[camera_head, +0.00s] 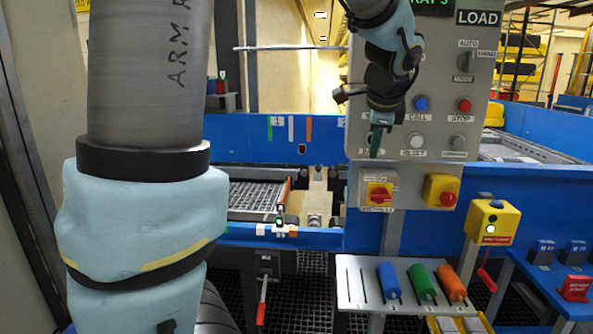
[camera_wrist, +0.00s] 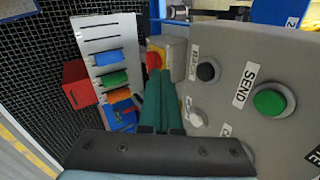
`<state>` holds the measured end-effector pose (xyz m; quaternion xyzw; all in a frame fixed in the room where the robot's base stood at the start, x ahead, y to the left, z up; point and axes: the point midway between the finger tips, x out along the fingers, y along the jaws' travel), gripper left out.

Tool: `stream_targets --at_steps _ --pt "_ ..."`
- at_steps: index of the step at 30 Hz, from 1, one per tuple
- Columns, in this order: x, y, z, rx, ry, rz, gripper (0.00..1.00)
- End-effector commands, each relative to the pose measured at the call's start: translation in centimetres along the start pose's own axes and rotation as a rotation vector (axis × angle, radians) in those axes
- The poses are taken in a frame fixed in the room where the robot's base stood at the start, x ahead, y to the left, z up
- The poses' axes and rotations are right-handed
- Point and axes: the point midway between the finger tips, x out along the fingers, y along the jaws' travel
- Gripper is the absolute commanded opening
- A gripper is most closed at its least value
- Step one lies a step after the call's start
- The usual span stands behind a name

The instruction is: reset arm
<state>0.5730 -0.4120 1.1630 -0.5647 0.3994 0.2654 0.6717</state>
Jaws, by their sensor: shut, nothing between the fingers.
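My gripper (camera_head: 376,150) hangs in front of the left side of the grey control panel (camera_head: 436,60) in the head view, pointing down. Its green fingers are shut together with nothing between them. In the wrist view my gripper (camera_wrist: 160,75) shows as two closed green fingers, with the panel (camera_wrist: 240,50) close on their right. I cannot tell whether the fingertips touch the panel. My arm comes down from the top of the head view, and a large arm link fills its left side.
The panel carries a blue button (camera_head: 421,103), a red button (camera_head: 465,105) and several other controls. Below hang a red-yellow rotary switch (camera_head: 379,194) and an emergency stop (camera_head: 447,198). A slotted rack (camera_head: 349,282) holds blue, green and orange handles. A blue-framed conveyor (camera_head: 258,193) lies behind.

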Motion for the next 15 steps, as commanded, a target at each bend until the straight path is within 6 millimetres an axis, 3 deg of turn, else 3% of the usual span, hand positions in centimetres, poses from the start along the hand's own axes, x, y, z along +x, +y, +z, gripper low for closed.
stream_targets --at_steps 1,6,12,15 --pt "1.4 1.5 2.6 -0.118 -0.021 0.044 0.00" --pt "4.5 7.3 9.4 -0.540 -0.084 0.168 0.00" --pt "6.3 14.9 15.8 -1.054 -0.191 0.277 0.00" --pt "6.5 18.5 18.0 -1.292 -0.249 0.311 0.00"
